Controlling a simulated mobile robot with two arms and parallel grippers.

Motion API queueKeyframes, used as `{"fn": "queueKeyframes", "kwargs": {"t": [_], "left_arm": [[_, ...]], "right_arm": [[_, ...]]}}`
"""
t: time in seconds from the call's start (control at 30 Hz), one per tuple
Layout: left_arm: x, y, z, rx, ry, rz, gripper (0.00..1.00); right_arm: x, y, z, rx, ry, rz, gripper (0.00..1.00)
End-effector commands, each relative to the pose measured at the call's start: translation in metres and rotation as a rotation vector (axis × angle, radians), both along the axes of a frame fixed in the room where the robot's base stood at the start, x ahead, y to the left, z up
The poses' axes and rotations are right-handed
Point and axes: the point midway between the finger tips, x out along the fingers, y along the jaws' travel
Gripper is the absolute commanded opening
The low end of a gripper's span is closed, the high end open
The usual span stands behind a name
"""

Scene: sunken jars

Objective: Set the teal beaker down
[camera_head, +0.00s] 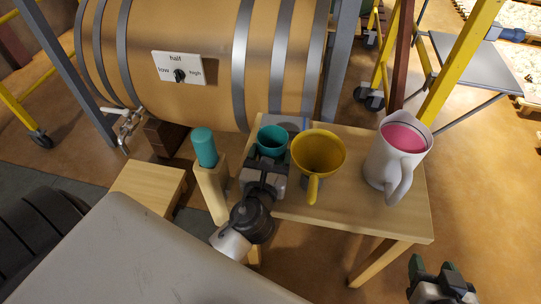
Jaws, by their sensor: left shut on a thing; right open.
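The teal beaker (272,139) is at the left end of the wooden table (375,217), its open top facing up and looking empty. My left gripper (265,163) is shut on its near side and hides its lower part. I cannot tell whether its base touches the table. A grey-blue flat piece (293,123) lies just behind it on the table. My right gripper (444,272) is open and empty at the bottom right, off the table's front edge.
A yellow funnel-like vessel (318,152) stands close right of the beaker. A white jug (393,162) with pink contents is further right. A teal cylinder (205,146) tops a wooden post (211,190) at left. A big barrel (170,35) with a dial plate (178,69) stands behind.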

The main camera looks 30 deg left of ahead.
Motion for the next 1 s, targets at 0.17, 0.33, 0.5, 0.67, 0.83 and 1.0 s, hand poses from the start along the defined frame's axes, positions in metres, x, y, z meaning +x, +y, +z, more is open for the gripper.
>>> {"fn": "queueKeyframes", "kwargs": {"t": [0.17, 0.33, 0.5, 0.67, 0.83, 1.0], "left_arm": [[-0.0001, 0.0, 0.0001, 0.0, 0.0, 0.0, 0.36], [-0.0001, 0.0, -0.0019, 0.0, 0.0, 0.0, 0.36], [-0.0001, -0.0001, -0.0025, -0.001, 0.0, 0.0, 0.85], [-0.0001, 0.0, -0.0025, 0.0, 0.0, 0.0, 0.95], [-0.0001, 0.0, -0.0021, 0.0, 0.0, 0.0, 0.95], [-0.009, -0.0027, -0.001, -0.002, 0.004, -0.001, 0.95]], "right_arm": [[0.0003, 0.0003, 0.0007, 0.001, -0.004, 0.0, 0.53], [0.0014, 0.0007, 0.0012, 0.004, -0.016, 0.001, 0.53], [0.0028, 0.0014, 0.0036, 0.007, -0.031, 0.002, 0.53], [0.0027, 0.0015, 0.0033, 0.007, -0.03, 0.002, 0.53], [0.0026, 0.0016, 0.0033, 0.007, -0.029, 0.002, 0.53], [-0.0005, -0.0003, -0.0005, -0.001, 0.006, -0.001, 0.53]]}}
